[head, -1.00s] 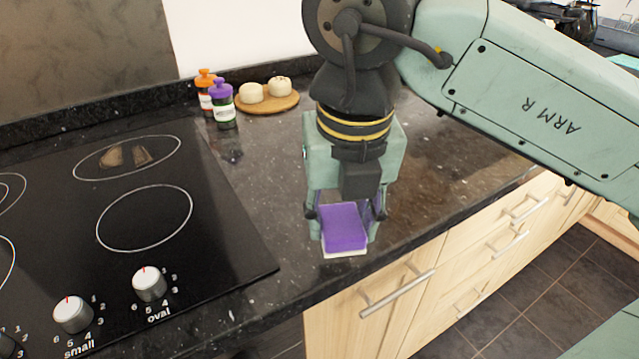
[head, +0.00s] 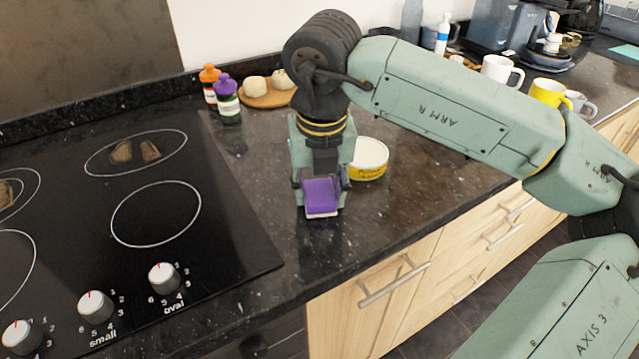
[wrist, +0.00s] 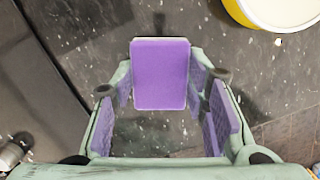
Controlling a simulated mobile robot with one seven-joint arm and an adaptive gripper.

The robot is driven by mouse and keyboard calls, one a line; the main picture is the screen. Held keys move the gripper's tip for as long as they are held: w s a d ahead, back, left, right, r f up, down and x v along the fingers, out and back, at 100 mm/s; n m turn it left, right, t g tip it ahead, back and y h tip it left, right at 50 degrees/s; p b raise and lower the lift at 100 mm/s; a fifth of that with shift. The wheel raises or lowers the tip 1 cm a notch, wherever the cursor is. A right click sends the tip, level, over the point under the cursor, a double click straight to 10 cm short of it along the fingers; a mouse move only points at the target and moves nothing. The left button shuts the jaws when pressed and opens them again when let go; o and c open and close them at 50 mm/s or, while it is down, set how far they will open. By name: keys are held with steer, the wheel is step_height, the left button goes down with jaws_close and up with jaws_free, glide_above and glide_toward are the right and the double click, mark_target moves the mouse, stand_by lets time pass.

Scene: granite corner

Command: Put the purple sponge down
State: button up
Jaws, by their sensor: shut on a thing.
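The purple sponge (head: 321,195) has a purple top and a pale underside. It is between the fingers of my gripper (head: 322,184), over the dark granite counter between the hob and the front edge. In the wrist view the sponge (wrist: 160,75) sticks out ahead of the fingers, and my gripper (wrist: 162,84) is shut on its sides. I cannot tell whether the sponge's underside touches the counter (head: 250,200).
A yellow and white tub (head: 369,160) stands close to the right of my gripper. The black hob (head: 230,235) lies left. Two bottles (head: 228,100) and a round wooden board (head: 268,98) with pale round items stand behind. Mugs (head: 500,70) are at back right.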

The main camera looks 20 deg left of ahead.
mark_target(320, 200)
steer(key=shift+f+b, duration=0.2)
steer(key=shift+b, duration=0.1)
steer(key=o, duration=1.1)
steer(key=shift+r, duration=0.1)
steer(key=shift+r+p, duration=0.25)
steer(key=shift+p, duration=0.2)
step_height(320, 200, up, 12)
steer(key=s+b, duration=0.1)
steer(key=shift+s+d+f+b, duration=0.15)
steer(key=shift+s+d+b, duration=0.15)
steer(key=shift+d+b, duration=0.1)
steer(key=shift+s+f, duration=0.1)
